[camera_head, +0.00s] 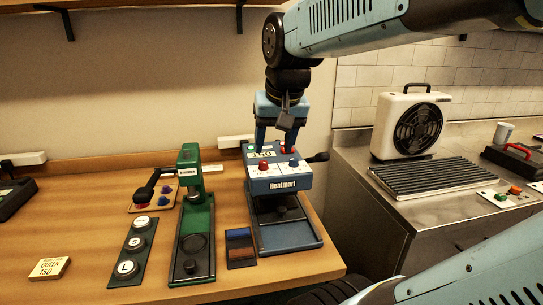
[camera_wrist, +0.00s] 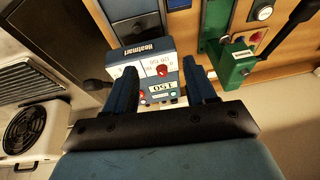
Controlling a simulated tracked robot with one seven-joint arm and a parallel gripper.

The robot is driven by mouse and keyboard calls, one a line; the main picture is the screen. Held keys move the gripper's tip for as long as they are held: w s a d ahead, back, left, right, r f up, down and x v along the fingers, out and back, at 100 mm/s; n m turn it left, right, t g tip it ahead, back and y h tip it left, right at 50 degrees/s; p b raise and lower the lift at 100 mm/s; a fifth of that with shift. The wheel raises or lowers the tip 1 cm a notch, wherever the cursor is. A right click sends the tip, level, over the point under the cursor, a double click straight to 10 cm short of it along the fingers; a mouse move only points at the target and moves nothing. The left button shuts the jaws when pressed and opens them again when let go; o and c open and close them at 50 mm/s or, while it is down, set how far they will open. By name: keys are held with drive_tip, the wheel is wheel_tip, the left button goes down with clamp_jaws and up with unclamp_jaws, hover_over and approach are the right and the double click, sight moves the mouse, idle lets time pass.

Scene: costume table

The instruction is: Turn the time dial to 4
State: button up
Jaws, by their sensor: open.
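The blue Heatmart press (camera_head: 269,185) stands on the wooden table, with a display (camera_head: 264,154) reading 150. Its front panel carries a red dial (camera_head: 263,165) and a blue dial (camera_head: 293,162). The labels are too small to tell which is the time dial or its setting. My gripper (camera_head: 277,143) is open above the rear of the panel, pointing down, its fingers spread to either side. In the wrist view my gripper (camera_wrist: 159,68) shows the red dial (camera_wrist: 162,70) between its fingers, clear of both. The blue dial is not clearly visible there, probably behind the left finger.
A green press (camera_head: 193,220) stands close to the left, beside a panel of S, M and L buttons (camera_head: 133,243). A dark handle (camera_head: 318,157) sticks out right of the Heatmart press. A metal counter with a fan heater (camera_head: 409,125) lies further right.

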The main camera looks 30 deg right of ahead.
drive_tip(key=w+d+r+m+g, duration=0.2)
drive_tip(key=w+d+m, duration=0.3)
drive_tip(key=w+d, duration=0.15)
drive_tip(key=m+g, duration=0.2)
drive_tip(key=m, duration=0.2)
hover_over(293, 159)
wheel_tip(293, 159, down, 14)
drive_tip(key=shift+d+r, duration=0.1)
drive_tip(key=shift+r, duration=0.1)
drive_tip(key=shift+c, duration=0.4)
drive_tip(key=c, duration=0.9)
clamp_jaws()
